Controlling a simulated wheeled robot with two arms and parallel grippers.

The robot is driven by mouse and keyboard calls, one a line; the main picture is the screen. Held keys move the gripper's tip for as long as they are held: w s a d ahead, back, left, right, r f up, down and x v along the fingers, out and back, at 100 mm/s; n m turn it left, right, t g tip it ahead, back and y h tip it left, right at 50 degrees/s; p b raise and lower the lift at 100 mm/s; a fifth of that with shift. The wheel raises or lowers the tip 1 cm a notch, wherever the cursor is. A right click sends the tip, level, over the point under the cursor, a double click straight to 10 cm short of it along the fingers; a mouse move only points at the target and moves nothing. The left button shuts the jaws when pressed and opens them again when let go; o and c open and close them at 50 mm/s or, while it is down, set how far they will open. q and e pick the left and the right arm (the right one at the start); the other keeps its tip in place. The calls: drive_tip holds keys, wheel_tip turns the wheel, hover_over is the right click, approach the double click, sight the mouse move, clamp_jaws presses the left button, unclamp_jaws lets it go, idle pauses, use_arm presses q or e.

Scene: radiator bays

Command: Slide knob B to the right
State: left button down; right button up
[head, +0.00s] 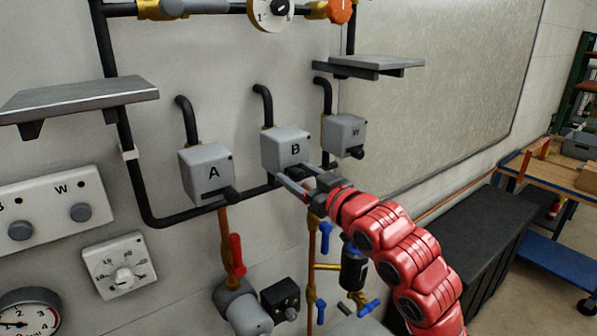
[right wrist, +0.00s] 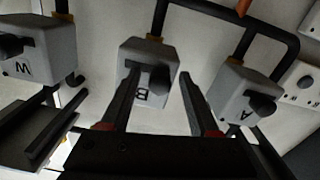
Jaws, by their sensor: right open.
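The grey box marked B (head: 287,146) is on the wall between boxes A and W. My right gripper (head: 292,173) reaches in from the lower right, its tips at the lower front of box B. Box B also shows upside down in the right wrist view (right wrist: 142,50), with its dark knob B (right wrist: 160,79) at a slot. There my right gripper (right wrist: 159,72) is open, with one finger on each side of the knob in the picture. I cannot tell whether a finger touches it. In the head view the gripper hides the knob. My left gripper is not in view.
Box A (head: 207,172) with its dark knob is to the left, box W (head: 343,135) to the right. Black pipes run around them. A shelf (head: 368,66) juts out above W. A red-handled valve (head: 237,252) and blue-handled valves sit below.

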clamp_jaws()
idle(1.4)
